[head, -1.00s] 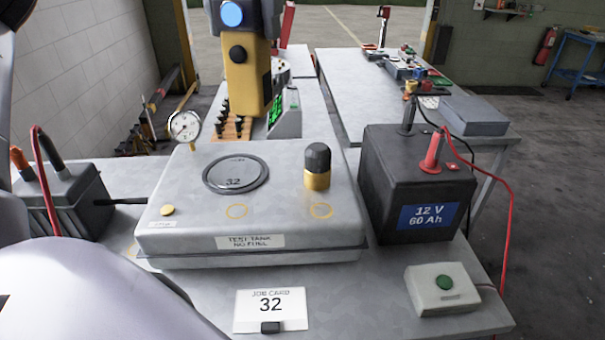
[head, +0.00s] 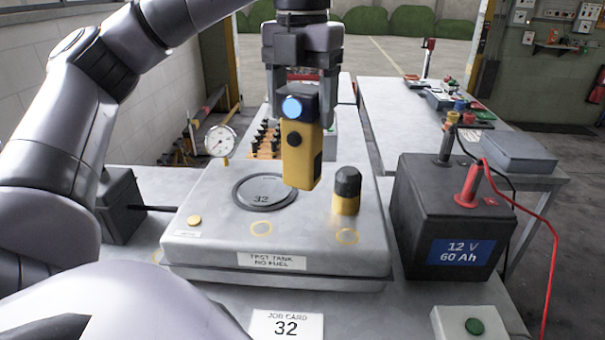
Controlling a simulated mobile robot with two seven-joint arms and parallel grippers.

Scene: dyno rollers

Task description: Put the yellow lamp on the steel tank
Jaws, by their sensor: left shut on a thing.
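The yellow lamp (head: 299,160) has a black top and a blue lens. My left gripper (head: 299,88) points down and is shut on the lamp's black top, holding it upright. The steel tank (head: 215,228) is a flat grey box on the bench, labelled as a test tank with no fuel. The lamp shows over the tank's top, between the round cap (head: 265,192) marked 32 and the black-and-yellow knob (head: 346,190). It looks held above the surface, but the exact gap is hard to tell. My right gripper is not in view.
Yellow rings mark the tank's front top. A dial gauge (head: 220,141) stands at its back left. A black battery (head: 447,220) with red and black leads stands to the right. A job card (head: 286,327) and a green-button box (head: 470,323) are in front.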

